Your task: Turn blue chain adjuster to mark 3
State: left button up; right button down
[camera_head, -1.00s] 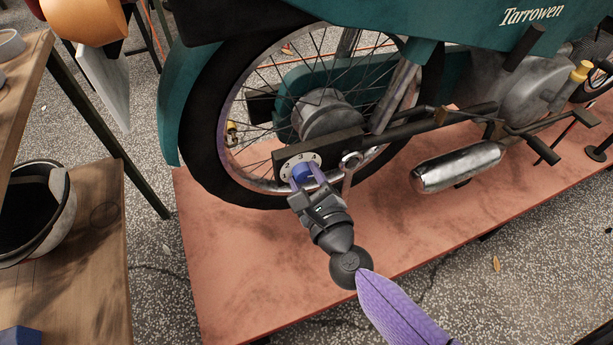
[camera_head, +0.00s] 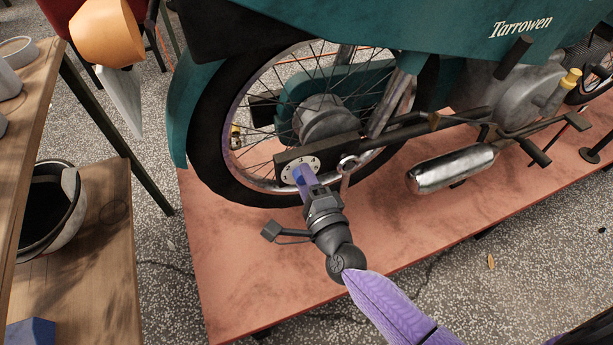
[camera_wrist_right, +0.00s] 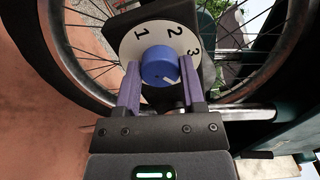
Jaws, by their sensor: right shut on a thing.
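The blue chain adjuster (camera_wrist_right: 160,66) is a round knob on a pale dial plate (camera_wrist_right: 130,48) marked 1, 2 and 3. A short white line on the knob's face points to the lower right in the right wrist view, away from the 1 and below the 3. My right gripper (camera_wrist_right: 157,88) is shut on the knob, one purple finger on each side. In the head view the dial plate (camera_head: 313,164) sits at the rear wheel hub, and my right gripper (camera_head: 302,178) reaches it from below, largely covering the knob. My left gripper is not in view.
The teal motorbike stands on a reddish platform (camera_head: 230,270). A chrome silencer (camera_head: 455,168) lies right of my right gripper, and a ring-ended part (camera_head: 347,163) is close beside the dial.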

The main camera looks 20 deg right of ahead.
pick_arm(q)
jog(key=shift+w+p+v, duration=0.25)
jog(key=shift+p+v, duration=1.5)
pick_arm(e)
jog(key=shift+f+n, duration=0.1)
jog(key=shift+n, duration=5.2)
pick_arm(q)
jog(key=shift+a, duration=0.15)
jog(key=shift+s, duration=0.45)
pick_arm(e)
jog(key=shift+c, duration=1)
grip_release()
